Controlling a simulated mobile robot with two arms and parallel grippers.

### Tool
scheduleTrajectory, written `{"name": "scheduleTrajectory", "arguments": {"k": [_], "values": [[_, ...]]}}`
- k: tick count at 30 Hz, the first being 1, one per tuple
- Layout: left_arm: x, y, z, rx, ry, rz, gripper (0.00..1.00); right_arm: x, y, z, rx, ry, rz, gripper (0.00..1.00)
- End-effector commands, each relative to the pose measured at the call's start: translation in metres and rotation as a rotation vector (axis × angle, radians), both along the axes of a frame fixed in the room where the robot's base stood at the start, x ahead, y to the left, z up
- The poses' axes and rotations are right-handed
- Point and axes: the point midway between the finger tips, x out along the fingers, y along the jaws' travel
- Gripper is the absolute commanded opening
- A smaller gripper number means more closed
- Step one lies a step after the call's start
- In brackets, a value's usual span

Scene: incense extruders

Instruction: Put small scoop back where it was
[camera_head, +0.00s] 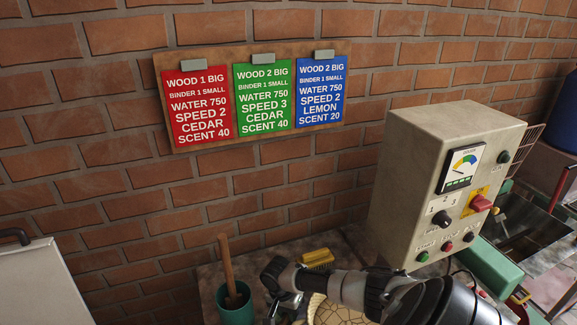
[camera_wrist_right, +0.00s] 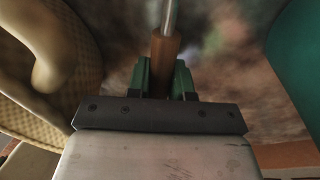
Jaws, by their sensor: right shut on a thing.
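My right gripper (camera_wrist_right: 161,80) has green fingers, and they are shut on the wooden handle (camera_wrist_right: 165,60) of a small tool, which I take to be the small scoop. A metal rod (camera_wrist_right: 169,15) runs from the handle out of the top of the wrist view, so the scoop's bowl is hidden. In the head view the right gripper (camera_head: 286,302) points down at the bottom, just right of a teal cup (camera_head: 235,312). The scoop cannot be made out there. My left gripper is not in view.
A brown wooden stick (camera_head: 227,265) stands in the teal cup. A woven-patterned container (camera_wrist_right: 90,85) is left in the wrist view. A yellow brush-like item (camera_head: 318,258) lies behind my arm. A beige control box (camera_head: 440,180) stands at right. A brick wall with recipe cards (camera_head: 264,100) is behind.

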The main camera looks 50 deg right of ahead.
Motion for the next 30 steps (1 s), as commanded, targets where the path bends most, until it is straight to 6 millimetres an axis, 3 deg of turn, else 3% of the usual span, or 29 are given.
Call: {"name": "scheduleTrajectory", "arguments": {"k": [12,13,18,30], "values": [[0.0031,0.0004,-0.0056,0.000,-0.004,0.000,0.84,0.0004,0.0004,-0.0091,0.001,-0.001,0.001,0.00],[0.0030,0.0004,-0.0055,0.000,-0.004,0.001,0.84,0.0005,0.0003,-0.0090,0.002,-0.002,0.001,0.23],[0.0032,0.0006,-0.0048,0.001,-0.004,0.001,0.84,0.0004,0.0002,-0.0085,0.000,-0.001,0.001,0.49],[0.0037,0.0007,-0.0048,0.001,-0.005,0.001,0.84,0.0018,0.0001,-0.0007,0.000,-0.001,0.000,0.51]]}}
